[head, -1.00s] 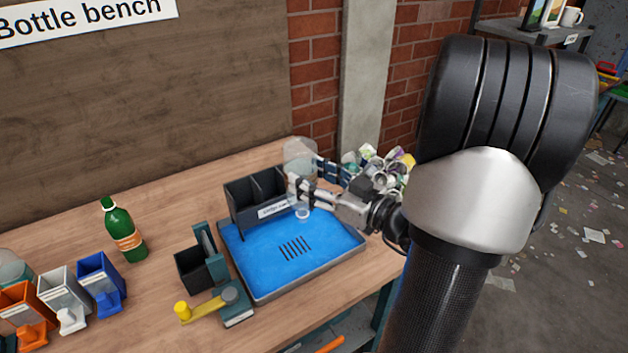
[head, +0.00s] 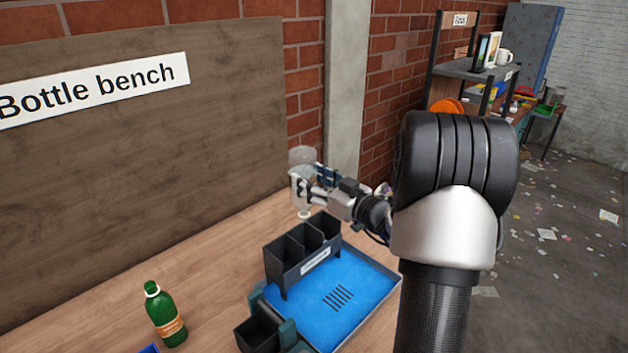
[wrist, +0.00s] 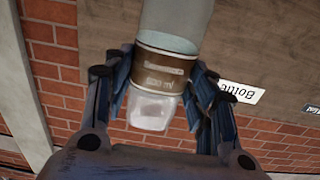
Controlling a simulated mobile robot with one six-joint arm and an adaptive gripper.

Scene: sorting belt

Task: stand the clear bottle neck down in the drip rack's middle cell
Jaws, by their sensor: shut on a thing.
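The clear bottle (head: 302,156) is held neck down, roughly upright, with its wide base at the top and its narrow neck pointing at the bench. My gripper (head: 306,186) is shut around it from the right. In the wrist view the bottle's brown label (wrist: 162,70) shows between the fingers (wrist: 155,88). The black drip rack (head: 284,270) has three cells in a row and stands at the back edge of the blue tray. The bottle hangs above the rack in the picture, clear of it; its exact alignment with the middle cell is hard to tell.
The blue drip tray (head: 345,283) lies in front of the rack. A small dark bin (head: 256,337) stands at its near left corner. A green bottle (head: 164,315) stands on the bench at the left. A brick wall (head: 300,90) and wooden board are behind.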

